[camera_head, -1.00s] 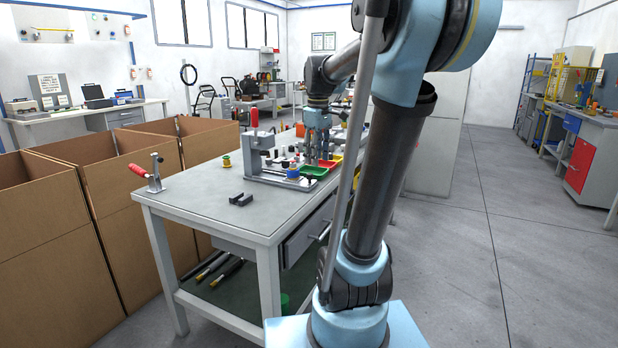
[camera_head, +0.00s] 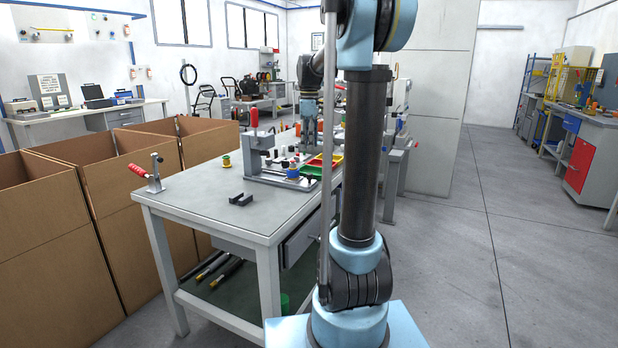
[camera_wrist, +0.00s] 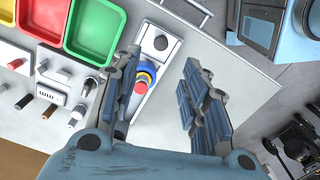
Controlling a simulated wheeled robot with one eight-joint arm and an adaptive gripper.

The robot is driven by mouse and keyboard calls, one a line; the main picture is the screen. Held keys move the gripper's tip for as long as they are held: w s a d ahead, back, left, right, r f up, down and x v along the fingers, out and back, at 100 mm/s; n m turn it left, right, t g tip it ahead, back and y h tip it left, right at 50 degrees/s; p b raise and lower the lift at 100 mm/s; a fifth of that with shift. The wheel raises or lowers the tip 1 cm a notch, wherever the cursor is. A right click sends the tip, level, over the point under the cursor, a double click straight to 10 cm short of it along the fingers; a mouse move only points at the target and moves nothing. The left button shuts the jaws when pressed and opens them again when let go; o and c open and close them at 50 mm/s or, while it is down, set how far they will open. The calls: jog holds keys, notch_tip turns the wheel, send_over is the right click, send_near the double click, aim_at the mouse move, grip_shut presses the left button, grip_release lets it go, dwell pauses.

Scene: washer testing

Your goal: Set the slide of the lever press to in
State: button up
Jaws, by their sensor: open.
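The grey upright press-like fixture with a red handle (camera_head: 258,150) stands on the bench, and I take it to be the lever press. It is small in the head view, and I cannot make out its slide or how that is set. My gripper (camera_wrist: 160,68) is open and empty, with its fingers apart in the wrist view. In the head view my gripper (camera_head: 308,128) hangs to the right of the fixture, beyond the trays. The fixture is not recognisable in the wrist view. A red and blue round button (camera_wrist: 145,77) shows beside the left finger.
Red (camera_wrist: 36,16) and green (camera_wrist: 94,26) trays lie left of my gripper in the wrist view. Several small knobs and pegs lie near them. A red-handled clamp (camera_head: 150,174) and a dark block (camera_head: 241,199) sit on the bench (camera_head: 195,190). Cardboard boxes (camera_head: 55,220) stand left.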

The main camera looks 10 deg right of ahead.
aim_at(309, 174)
notch_tip(309, 174, down, 13)
jog(key=shift+f, duration=0.1)
dwell(0.4)
jog(key=shift+c, duration=0.6)
grip_shut()
